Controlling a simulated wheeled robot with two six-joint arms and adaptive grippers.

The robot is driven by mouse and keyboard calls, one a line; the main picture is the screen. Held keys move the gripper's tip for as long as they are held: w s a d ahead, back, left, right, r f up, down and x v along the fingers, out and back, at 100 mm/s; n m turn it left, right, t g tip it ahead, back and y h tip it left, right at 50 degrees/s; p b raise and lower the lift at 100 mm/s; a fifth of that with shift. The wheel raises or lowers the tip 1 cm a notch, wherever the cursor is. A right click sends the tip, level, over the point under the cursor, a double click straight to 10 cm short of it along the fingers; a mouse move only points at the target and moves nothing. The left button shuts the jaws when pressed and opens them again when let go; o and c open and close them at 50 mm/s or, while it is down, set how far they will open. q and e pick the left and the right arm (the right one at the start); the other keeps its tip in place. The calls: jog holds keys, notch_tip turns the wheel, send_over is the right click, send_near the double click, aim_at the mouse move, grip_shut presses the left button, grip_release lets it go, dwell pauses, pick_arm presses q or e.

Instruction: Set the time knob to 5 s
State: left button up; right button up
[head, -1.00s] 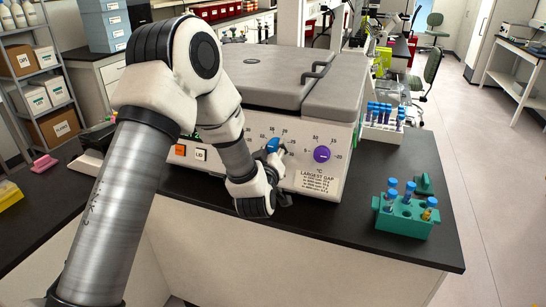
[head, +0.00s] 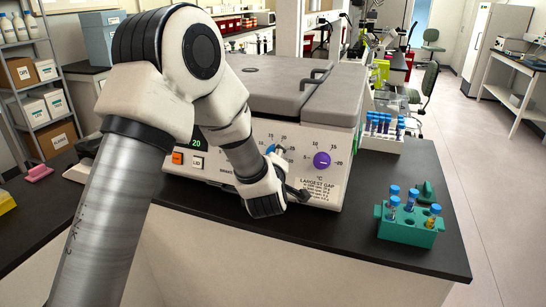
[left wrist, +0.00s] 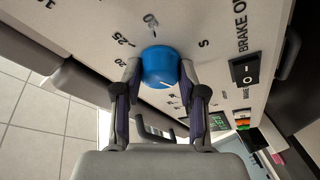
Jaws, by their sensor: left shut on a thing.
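The blue knob (head: 270,149) sits on the machine's white front panel, partly hidden by my left arm in the head view. In the left wrist view, the blue knob (left wrist: 160,64) sits between the two fingers of my left gripper (left wrist: 160,76), which is shut on it from both sides. Printed numbers, such as 25, and an "S" surround it. I cannot make out a pointer on it, so its setting cannot be read. My right gripper is in neither view.
A purple knob (head: 321,160) with a °C scale is right of the blue one. An orange button (head: 178,158) and a lid button (head: 197,162) are to the left. A black rocker switch (left wrist: 247,70) shows in the wrist view. A green tube rack (head: 409,227) stands at the right.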

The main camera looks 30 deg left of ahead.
pick_arm(q)
jog(key=o, duration=1.1)
jog(key=shift+o, duration=0.2)
jog(key=shift+w+f, duration=0.1)
jog(key=shift+d, duration=0.1)
jog(key=v, duration=1.2)
